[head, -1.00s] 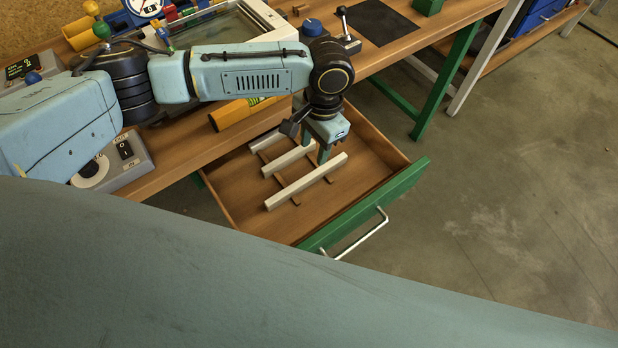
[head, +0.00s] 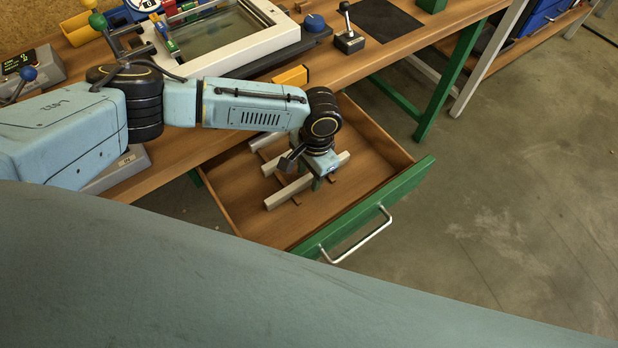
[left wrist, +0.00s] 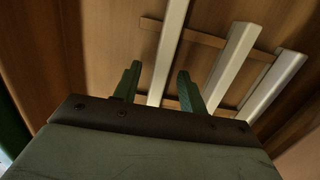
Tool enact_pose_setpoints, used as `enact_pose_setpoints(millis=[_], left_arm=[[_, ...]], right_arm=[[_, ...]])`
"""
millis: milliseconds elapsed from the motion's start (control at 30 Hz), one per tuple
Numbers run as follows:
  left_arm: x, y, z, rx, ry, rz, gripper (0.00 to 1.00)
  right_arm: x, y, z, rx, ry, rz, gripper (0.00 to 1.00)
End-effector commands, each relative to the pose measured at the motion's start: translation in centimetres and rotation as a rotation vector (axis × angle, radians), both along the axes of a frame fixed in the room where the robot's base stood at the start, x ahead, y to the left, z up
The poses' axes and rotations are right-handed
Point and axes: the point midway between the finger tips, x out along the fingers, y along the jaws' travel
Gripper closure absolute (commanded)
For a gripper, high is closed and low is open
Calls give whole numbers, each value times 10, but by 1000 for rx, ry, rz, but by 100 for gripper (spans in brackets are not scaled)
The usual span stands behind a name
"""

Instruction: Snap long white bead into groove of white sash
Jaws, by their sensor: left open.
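Several white beads lie side by side on brown cross strips in the open drawer. My left gripper (head: 318,182) is down in the drawer at the front bead (head: 288,193), the one nearest the drawer's green front. In the left wrist view its two green fingers (left wrist: 158,75) are open, apart, with one bead (left wrist: 170,45) running between them. Two other beads (left wrist: 232,60) (left wrist: 275,82) lie to the right there. In the head view my gripper and arm partly hide the beads. The white sash (head: 243,57) with its glass lies on the bench. My right gripper is out of view.
The drawer's green front (head: 375,208) with a metal handle (head: 358,236) sticks out over the floor, and its wooden side walls stand around the beads. A blue knob (head: 314,22) and a black lever (head: 347,38) stand on the bench right of the sash.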

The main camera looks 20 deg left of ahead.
Motion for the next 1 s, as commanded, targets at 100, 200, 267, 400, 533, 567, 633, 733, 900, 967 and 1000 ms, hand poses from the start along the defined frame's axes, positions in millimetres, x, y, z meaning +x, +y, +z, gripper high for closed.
enact_pose_setpoints(millis=[100,200,267,400,533,567,633,733,900,967,1000], left_arm=[[0,0,0,0,0,0,63],[0,0,1,0,0,0,76],[0,0,1,0,0,0,84],[0,0,1,0,0,0,100],[0,0,1,0,0,0,100],[0,0,1,0,0,0,100],[0,0,1,-1,-1,0,100],[0,0,7,-2,-1,0,100],[1,0,36,-2,-2,0,100],[1,0,49,-2,-2,0,100],[1,0,57,-2,-3,0,100]], right_arm=[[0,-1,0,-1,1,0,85],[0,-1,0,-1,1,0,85],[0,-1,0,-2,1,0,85],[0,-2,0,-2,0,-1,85],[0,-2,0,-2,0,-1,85],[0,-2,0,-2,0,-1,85],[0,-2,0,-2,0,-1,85],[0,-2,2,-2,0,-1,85],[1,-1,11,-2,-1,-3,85],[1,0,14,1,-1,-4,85],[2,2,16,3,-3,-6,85]])
